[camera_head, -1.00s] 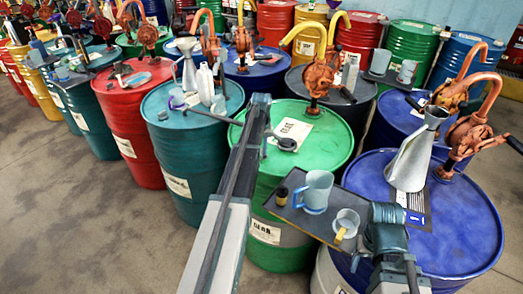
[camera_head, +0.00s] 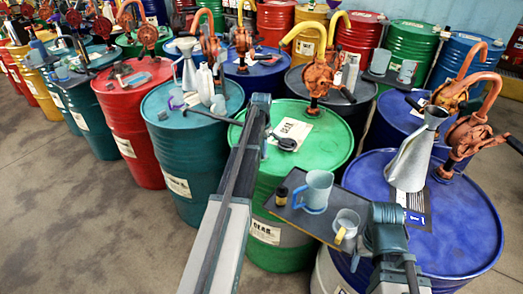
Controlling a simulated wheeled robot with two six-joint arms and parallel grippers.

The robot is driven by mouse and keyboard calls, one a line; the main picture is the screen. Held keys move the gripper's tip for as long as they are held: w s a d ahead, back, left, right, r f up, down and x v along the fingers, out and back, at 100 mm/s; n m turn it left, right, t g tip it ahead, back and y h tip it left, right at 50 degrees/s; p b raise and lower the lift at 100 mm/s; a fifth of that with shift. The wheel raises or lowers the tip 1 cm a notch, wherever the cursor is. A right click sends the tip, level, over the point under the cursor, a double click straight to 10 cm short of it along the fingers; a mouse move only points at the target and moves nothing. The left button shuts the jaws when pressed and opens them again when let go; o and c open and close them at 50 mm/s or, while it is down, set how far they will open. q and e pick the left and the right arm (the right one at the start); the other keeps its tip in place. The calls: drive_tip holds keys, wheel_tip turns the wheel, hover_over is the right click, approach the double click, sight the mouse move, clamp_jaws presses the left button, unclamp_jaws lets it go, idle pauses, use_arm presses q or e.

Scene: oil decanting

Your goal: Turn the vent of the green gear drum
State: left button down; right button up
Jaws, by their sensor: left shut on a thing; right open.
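The green gear drum (camera_head: 325,165) stands in the middle with a white gear label (camera_head: 293,130) on its top. Its vent (camera_head: 287,144) is a small black round cap with a short dark lever on the left of the lid. My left gripper (camera_head: 268,134) is at the lever end, shut on the vent; its fingertips are partly hidden by my arm. My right gripper (camera_head: 362,256) is open at the lower right, beside the tray and away from the vent; its fingers show poorly.
An orange pump (camera_head: 318,78) rises behind. Blue (camera_head: 460,230) and teal (camera_head: 190,150) drums crowd both sides.

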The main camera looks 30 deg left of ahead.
idle(0.4)
use_arm(q)
drive_tip(key=c, duration=0.8)
unclamp_jaws()
wheel_tip(320, 180, up, 14)
drive_tip(key=p, duration=1.3)
drive_tip(key=shift+p, duration=0.4)
drive_tip(key=shift+f, duration=0.1)
